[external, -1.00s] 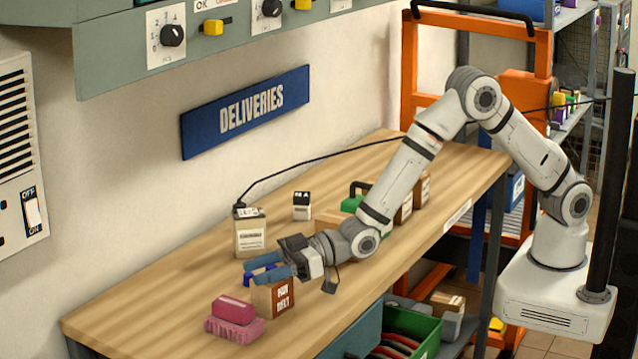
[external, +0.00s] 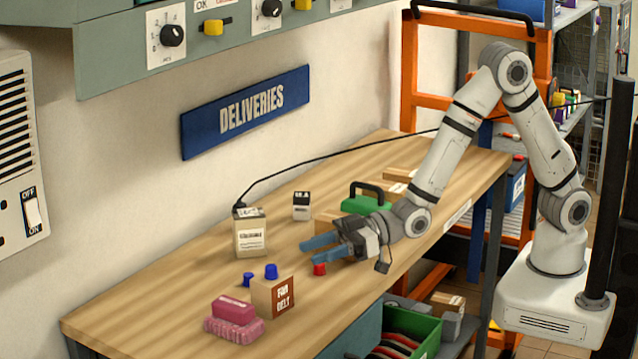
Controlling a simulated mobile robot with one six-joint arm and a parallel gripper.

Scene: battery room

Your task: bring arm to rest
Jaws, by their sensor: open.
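My arm (external: 450,148) reaches down over the wooden bench from the right, its elbow bent high. My gripper (external: 306,250) is open and empty, its blue fingers pointing left above the middle of the bench. A small red cylinder (external: 320,269) stands just below the fingers; I cannot tell whether they touch it. Another small blue piece (external: 248,280) is beside the box.
A black post (external: 612,190) stands beside my base. The bench's left end is clear.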

